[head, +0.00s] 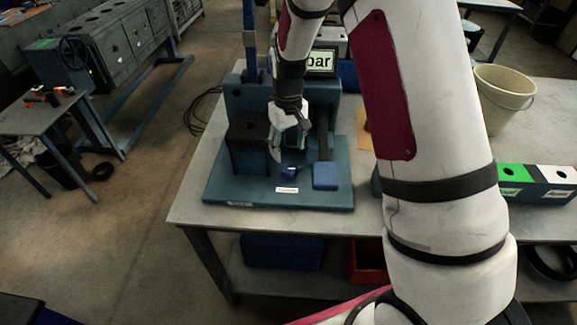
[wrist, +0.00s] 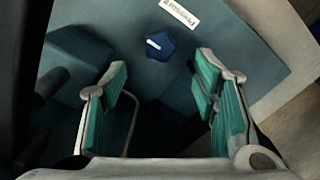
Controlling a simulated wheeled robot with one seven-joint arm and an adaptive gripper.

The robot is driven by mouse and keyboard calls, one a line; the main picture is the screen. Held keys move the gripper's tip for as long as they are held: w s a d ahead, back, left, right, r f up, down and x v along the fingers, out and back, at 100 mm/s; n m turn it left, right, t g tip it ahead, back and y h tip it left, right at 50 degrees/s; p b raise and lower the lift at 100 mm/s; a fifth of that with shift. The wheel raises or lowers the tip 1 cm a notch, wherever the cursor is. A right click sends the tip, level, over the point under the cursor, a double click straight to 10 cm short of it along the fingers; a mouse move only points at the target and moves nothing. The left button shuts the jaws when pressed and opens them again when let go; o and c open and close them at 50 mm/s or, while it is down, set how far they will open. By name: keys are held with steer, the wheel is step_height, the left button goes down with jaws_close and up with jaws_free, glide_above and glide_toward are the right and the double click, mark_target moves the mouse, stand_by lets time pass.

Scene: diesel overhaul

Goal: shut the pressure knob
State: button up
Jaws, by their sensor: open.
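The pressure knob (wrist: 159,45) is a small dark blue knob with a white mark, on the flat blue-green base of the test stand (head: 240,194). In the head view the knob (head: 290,172) sits just behind a small white label (head: 287,190); in the wrist view the label (wrist: 180,13) reads "Pressure". My gripper (head: 287,150) hangs over the stand, close to the knob. In the wrist view my gripper (wrist: 165,75) has its green-padded fingers spread wide and empty. The knob lies beyond the fingertips, between their lines, and looks apart from them.
A blue pad or lever end (head: 326,176) stands right of the knob. A dark block (head: 248,145) stands to its left. A display reading "bar" (head: 321,61) is behind. A beige bucket (head: 502,95) and a green-and-white box (head: 537,180) are on the table's right.

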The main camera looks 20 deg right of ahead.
mark_target(288, 168)
step_height(288, 168, down, 8)
steer(key=shift+f+p, duration=0.25)
steer(key=shift+p, duration=0.3)
steer(key=shift+c, duration=0.5)
steer(key=c, duration=1)
